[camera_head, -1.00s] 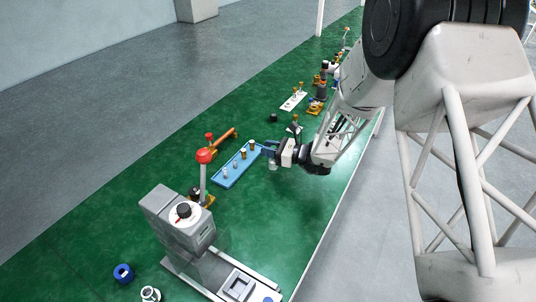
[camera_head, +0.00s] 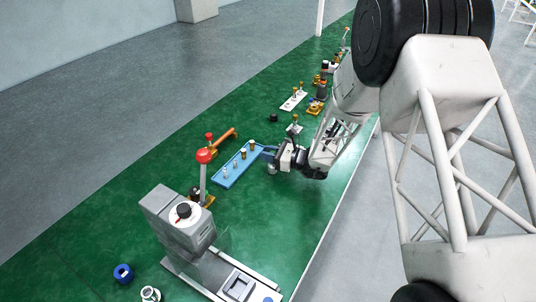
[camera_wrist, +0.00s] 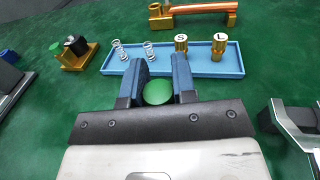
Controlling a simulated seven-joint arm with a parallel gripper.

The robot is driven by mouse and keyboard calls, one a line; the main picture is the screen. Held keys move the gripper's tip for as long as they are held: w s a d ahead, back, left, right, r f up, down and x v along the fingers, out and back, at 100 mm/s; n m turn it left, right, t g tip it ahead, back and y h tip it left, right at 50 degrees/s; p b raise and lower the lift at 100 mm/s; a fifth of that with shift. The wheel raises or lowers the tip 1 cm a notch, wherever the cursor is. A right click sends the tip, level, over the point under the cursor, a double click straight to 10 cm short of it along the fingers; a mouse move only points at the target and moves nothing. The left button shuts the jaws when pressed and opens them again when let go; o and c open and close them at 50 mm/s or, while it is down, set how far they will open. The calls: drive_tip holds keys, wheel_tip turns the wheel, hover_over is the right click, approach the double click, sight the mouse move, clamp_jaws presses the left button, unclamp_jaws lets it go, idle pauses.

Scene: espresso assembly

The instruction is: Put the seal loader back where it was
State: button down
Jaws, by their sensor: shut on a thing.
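My gripper (camera_head: 270,154) is near the right end of the blue tray (camera_head: 227,182). In the wrist view its two blue fingers (camera_wrist: 160,72) are shut on a small round piece with a flat green-looking top, which I take to be the seal loader (camera_wrist: 157,92). In the head view a small grey cylinder (camera_head: 272,169) shows below the fingers; I cannot tell whether it touches the table. In the wrist view the tray (camera_wrist: 228,68) lies just beyond the fingers. It holds two springs (camera_wrist: 150,50) and two brass pieces marked S (camera_wrist: 181,44) and L (camera_wrist: 219,47).
A copper-handled tool (camera_wrist: 200,12) lies behind the tray. A brass block with a black knob (camera_wrist: 76,48) stands left of it. Green table (camera_head: 110,215) is bare to the left.

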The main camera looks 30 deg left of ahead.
drive_tip(key=shift+f, duration=0.2)
drive_tip(key=c, duration=0.9)
unclamp_jaws()
drive_tip(key=shift+r, duration=0.15)
drive_tip(key=v, duration=1.2)
idle(0.3)
